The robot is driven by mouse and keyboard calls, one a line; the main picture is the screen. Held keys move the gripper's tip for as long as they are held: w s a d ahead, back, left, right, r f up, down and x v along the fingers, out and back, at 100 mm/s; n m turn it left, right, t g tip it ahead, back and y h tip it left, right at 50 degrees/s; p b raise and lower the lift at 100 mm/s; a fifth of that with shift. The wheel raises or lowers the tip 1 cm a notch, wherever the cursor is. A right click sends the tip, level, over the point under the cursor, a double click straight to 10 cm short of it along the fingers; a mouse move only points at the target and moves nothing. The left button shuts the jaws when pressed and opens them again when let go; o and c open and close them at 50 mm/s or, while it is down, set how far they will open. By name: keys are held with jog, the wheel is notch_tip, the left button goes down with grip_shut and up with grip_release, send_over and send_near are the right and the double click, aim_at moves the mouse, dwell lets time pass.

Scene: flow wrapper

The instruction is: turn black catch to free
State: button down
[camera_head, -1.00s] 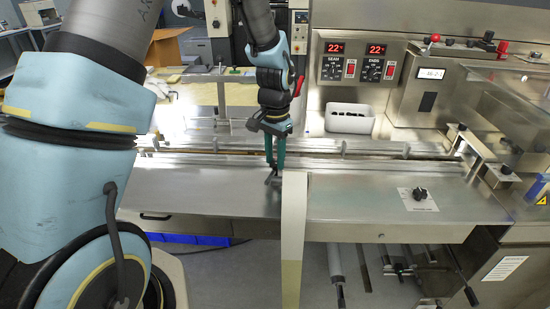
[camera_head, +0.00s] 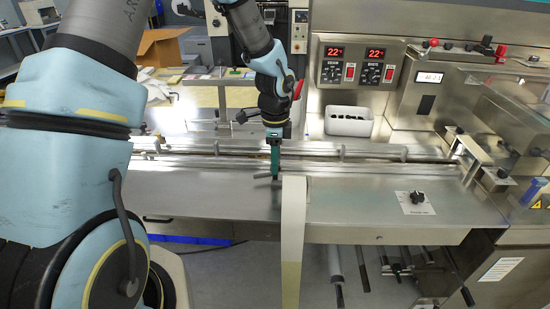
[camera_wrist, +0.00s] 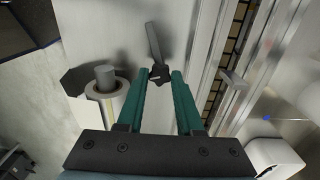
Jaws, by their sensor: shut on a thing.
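The black catch (camera_wrist: 154,45) shows in the wrist view as a dark lever on a round hub, standing on the flat steel deck. In the head view the catch (camera_head: 263,177) is a small dark bar pointing left from the fingertips. My gripper (camera_wrist: 161,76) has its two green fingers shut on the hub end of the catch, and the lever sticks out beyond the tips. In the head view my gripper (camera_head: 276,174) points straight down at the deck, and its fingers overlap edge-on. The fingers hide part of the hub.
A pale upright strip with a roller (camera_wrist: 106,84) stands close beside the fingers. A steel rail (camera_head: 330,150) runs along the back of the deck. A white bin (camera_head: 348,121) is behind it. A black knob on a plate (camera_head: 416,198) is at right. The deck at left (camera_head: 190,185) is clear.

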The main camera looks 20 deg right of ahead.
jog(key=shift+m+p, duration=0.4)
jog(key=shift+m, duration=0.7)
jog(key=c, duration=0.6)
grip_release()
jog(key=shift+o, duration=0.2)
notch_tip(320, 180, up, 11)
jog(key=b, duration=0.2)
jog(key=shift+f, duration=0.1)
